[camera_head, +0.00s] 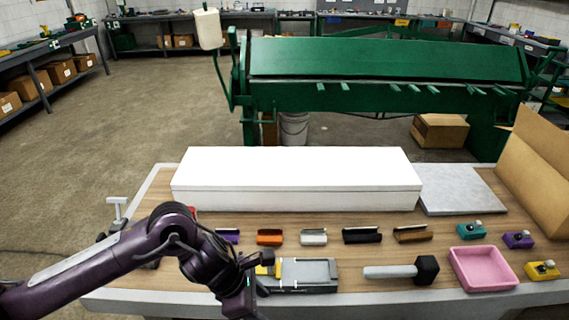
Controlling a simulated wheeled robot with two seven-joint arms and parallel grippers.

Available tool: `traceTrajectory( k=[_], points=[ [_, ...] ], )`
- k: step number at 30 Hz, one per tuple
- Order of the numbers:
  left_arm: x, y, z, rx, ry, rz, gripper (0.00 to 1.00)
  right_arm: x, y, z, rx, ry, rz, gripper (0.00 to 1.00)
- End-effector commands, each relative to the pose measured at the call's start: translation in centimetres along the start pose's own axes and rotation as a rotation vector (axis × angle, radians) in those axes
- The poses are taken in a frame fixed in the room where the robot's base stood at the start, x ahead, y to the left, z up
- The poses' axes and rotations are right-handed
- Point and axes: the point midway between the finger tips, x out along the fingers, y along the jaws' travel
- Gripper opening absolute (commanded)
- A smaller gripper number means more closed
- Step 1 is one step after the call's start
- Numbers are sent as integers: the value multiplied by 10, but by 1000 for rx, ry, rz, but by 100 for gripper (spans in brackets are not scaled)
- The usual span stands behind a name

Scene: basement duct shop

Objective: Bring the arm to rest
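My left arm comes in from the left in the head view, bent at the elbow over the front left of the workbench (125,298). My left gripper (258,284) hangs beside the left end of a grey metal block (312,276) with a yellow part at its left. The wrist hides most of the fingers, so I cannot tell whether they are open, or whether they touch the yellow part. My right gripper is outside the view.
Small purple, orange (269,237), white (313,237), black (361,235) and brown (412,233) pieces lie in a row before a long white box (295,203). A mallet (400,271), pink tray (454,270) and several coloured blocks are at right. A green machine (385,75) stands behind.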

Motion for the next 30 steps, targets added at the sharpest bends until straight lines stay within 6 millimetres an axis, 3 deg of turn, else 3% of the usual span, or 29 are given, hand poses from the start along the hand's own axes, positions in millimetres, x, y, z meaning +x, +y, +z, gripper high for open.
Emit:
traceTrajectory(
  k=[11,16,20,23,25,30],
  points=[
    [17,-15,70,-376,-233,81,51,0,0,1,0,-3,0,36],
    [10,-17,109,-755,-421,106,51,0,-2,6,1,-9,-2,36],
    [-9,-8,127,-1265,-620,96,51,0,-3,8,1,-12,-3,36],
    [-28,6,114,-1750,-765,70,51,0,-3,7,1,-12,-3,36],
    [-39,12,90,-2107,-851,51,51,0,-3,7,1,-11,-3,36],
    [-52,8,7,-2907,-1001,45,51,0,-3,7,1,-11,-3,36]
  ],
)
